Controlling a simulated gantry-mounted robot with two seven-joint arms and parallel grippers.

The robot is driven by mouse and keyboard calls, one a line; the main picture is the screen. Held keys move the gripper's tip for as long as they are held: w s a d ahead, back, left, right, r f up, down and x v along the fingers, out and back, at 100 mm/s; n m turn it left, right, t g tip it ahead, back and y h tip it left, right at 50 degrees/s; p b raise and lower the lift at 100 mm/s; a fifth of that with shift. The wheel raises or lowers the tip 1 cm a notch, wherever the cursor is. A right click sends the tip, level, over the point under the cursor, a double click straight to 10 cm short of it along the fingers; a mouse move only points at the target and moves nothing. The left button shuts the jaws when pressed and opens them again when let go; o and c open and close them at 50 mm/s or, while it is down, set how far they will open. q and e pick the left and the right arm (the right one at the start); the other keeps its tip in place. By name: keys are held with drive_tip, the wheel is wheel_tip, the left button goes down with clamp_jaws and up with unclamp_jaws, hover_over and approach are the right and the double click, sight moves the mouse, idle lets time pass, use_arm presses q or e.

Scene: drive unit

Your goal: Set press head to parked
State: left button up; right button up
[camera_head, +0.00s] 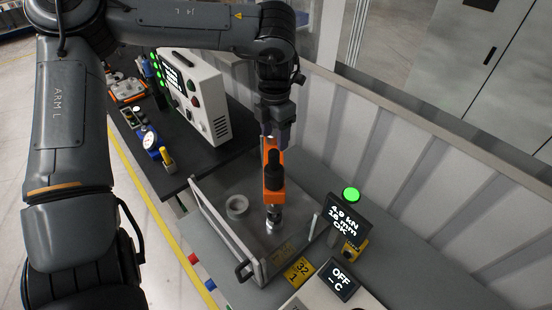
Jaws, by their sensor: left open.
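The press (273,180) has an orange body, a black round part on its front and a metal ram (273,215) pointing down inside a clear-walled guard (228,240). My left gripper (275,140) comes down from above at the top of the orange body and hides part of it. It is open; I cannot tell whether its fingers touch the press. A small display (345,222) to the right reads "4.9 kN", about "16 mm" and "OK", with a green lamp (351,194) on top. My right gripper is not in view.
A pale ring-shaped part (237,206) lies inside the guard. A yellow tag (299,272) marked 32 is in front. Another display (339,281) reads "OFF". A white control box (195,98) stands on the dark bench at left. A ribbed wall (430,170) runs behind.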

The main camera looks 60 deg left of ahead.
sight(275, 151)
use_arm(q)
wheel_tip(275, 151, down, 9)
drive_tip(key=shift+f+p, duration=0.1)
drive_tip(key=shift+p, duration=0.55)
clamp_jaws()
